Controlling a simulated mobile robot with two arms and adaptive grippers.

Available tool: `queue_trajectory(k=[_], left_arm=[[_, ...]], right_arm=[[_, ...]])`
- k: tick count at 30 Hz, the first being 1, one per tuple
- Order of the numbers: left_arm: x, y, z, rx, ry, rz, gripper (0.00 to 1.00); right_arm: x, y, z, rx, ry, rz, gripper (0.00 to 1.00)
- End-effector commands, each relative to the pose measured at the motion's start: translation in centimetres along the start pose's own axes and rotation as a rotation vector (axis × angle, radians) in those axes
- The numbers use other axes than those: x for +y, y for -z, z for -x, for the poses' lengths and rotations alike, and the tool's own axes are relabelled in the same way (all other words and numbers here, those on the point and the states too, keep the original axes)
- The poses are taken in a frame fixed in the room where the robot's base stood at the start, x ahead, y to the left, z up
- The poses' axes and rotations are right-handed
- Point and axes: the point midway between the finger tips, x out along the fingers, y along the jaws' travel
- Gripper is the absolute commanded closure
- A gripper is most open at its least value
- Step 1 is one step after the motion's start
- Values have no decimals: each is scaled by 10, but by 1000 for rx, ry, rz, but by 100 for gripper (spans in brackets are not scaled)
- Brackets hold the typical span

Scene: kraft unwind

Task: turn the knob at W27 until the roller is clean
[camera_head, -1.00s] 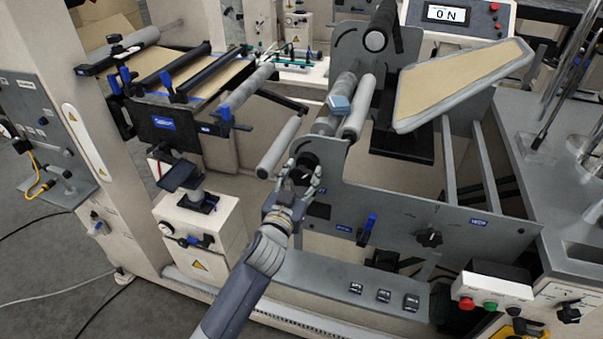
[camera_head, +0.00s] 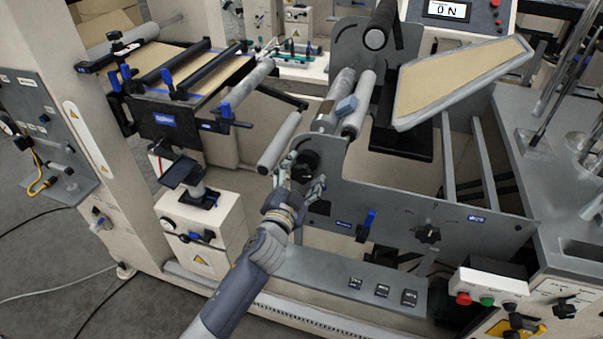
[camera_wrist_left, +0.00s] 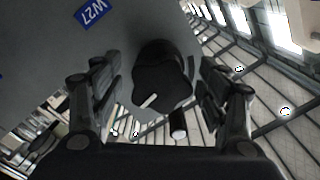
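The black knob (camera_wrist_left: 162,82) sits on a grey side plate beside the blue W27 label (camera_wrist_left: 92,13) in the left wrist view. In the head view, the knob (camera_head: 306,162) is partly covered by my left gripper (camera_head: 305,182). The gripper's two fingers stand open on either side of the knob, with gaps visible in the wrist view. Behind the plate are two pale grey rollers, a left one (camera_head: 342,84) and a right one (camera_head: 359,112). My right gripper is out of view.
A blue-handled lever (camera_head: 366,226) and another black knob (camera_head: 428,235) are on the same plate to the right. A separate grey roller (camera_head: 279,143) lies just left of my gripper. A display (camera_head: 447,11) reads ON. A button box (camera_head: 490,286) stands at lower right.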

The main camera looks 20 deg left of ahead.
Motion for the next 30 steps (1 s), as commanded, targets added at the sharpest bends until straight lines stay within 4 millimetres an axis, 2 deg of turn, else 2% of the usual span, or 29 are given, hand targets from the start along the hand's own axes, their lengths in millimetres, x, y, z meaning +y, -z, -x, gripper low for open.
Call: queue_trajectory(k=[7, 22, 30], left_arm=[[0, 0, 7, -1, -1, 2, 32], [0, 0, 64, -1, -1, 3, 32], [0, 0, 70, 1, 0, 2, 32]], right_arm=[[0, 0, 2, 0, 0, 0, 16], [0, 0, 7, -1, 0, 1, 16], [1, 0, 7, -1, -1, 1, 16]])
